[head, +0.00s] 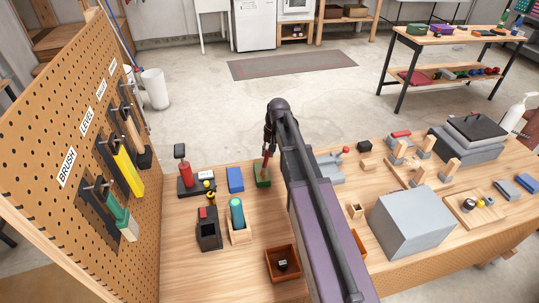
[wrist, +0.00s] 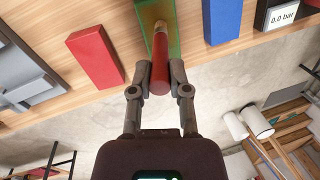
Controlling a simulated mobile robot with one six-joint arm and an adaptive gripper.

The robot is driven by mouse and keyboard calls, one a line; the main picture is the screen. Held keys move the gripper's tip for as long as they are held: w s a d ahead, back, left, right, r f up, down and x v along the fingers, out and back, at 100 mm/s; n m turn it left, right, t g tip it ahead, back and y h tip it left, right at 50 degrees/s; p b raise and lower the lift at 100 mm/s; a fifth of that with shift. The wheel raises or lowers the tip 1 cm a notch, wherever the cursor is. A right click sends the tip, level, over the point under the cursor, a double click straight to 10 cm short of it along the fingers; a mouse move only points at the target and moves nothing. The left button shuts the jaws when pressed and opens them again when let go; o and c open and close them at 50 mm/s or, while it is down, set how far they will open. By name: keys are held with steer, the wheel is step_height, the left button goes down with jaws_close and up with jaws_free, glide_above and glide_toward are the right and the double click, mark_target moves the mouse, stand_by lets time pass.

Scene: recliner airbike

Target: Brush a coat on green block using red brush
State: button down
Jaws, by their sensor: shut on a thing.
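My gripper (wrist: 160,78) is shut on the red brush (wrist: 160,62), whose red handle lies between both fingertips in the wrist view. The brush's tan end points at the green block (wrist: 173,42), which lies on the wooden table. In the head view the red brush (head: 265,163) stands over the green block (head: 263,183), just left of my dark arm. Its lower end is at or just above the block's top; I cannot tell whether it touches. My gripper (head: 268,147) is partly hidden by my arm in the head view.
A blue block (head: 235,180) lies left of the green block. A red block (wrist: 95,57) lies on its other side. A pegboard (head: 75,140) with hanging tools rises at left. A dark holder (head: 208,235) and a brown box (head: 283,264) stand nearer. A large grey box (head: 415,222) is at right.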

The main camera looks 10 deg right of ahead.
steer(key=shift+w, duration=0.4)
steer(key=shift+w+d, duration=0.15)
steer(key=shift+w, duration=1.35)
steer(key=shift+w+d, duration=0.1)
steer(key=shift+w, duration=1.2)
steer(key=shift+s, duration=0.1)
steer(key=shift+s, duration=1.45)
steer(key=shift+s+a, duration=0.15)
steer(key=shift+s, duration=0.6)
steer(key=shift+s+a, duration=0.15)
steer(key=shift+s, duration=0.75)
